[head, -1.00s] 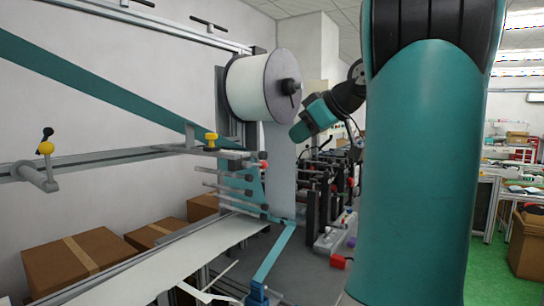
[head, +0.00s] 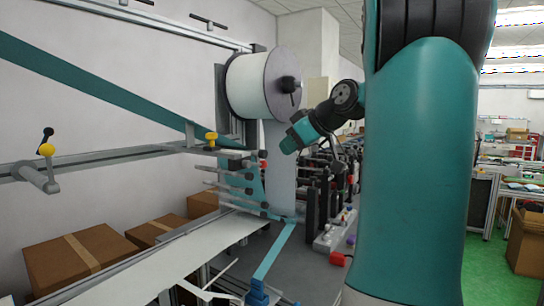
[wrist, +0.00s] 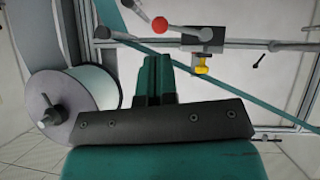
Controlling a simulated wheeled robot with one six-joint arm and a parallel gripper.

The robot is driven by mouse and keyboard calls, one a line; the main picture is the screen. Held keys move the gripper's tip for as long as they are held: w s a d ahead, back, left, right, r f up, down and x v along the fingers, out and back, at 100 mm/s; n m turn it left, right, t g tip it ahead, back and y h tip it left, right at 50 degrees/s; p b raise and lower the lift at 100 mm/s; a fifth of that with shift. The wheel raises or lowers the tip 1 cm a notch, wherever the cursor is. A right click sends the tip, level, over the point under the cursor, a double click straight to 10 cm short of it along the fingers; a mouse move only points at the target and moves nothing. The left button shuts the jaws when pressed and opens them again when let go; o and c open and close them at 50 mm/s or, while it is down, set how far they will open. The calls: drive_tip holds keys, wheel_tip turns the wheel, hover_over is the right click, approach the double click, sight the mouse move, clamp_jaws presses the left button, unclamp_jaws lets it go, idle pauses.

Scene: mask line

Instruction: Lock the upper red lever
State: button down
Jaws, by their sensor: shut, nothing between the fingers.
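A red ball knob (wrist: 160,24) shows at the top of the wrist view, beside a short metal lever and a dark clamp block. It lies beyond my gripper (wrist: 154,58), with a gap between them in the picture. In the head view, a small red knob (head: 263,165) sits on the rods below the white spool (head: 250,86); the lever's angle is too small to tell there. My gripper's fingers are together and empty in the wrist view. In the head view my teal wrist hangs right of the spool, above and right of the red knob, with the fingertips unclear.
The spool (wrist: 85,100) is close on the left in the wrist view. A yellow knob (wrist: 202,68) is on the frame rail. A teal strip (head: 100,90) runs diagonally to the machine. Cardboard boxes (head: 75,265) stand below left; dark rollers fill the line behind.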

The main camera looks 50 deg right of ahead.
sight(266, 162)
drive_tip(key=p+x, duration=0.2)
drive_tip(key=x, duration=0.4)
drive_tip(key=shift+w+f, duration=0.15)
drive_tip(key=shift+w, duration=0.1)
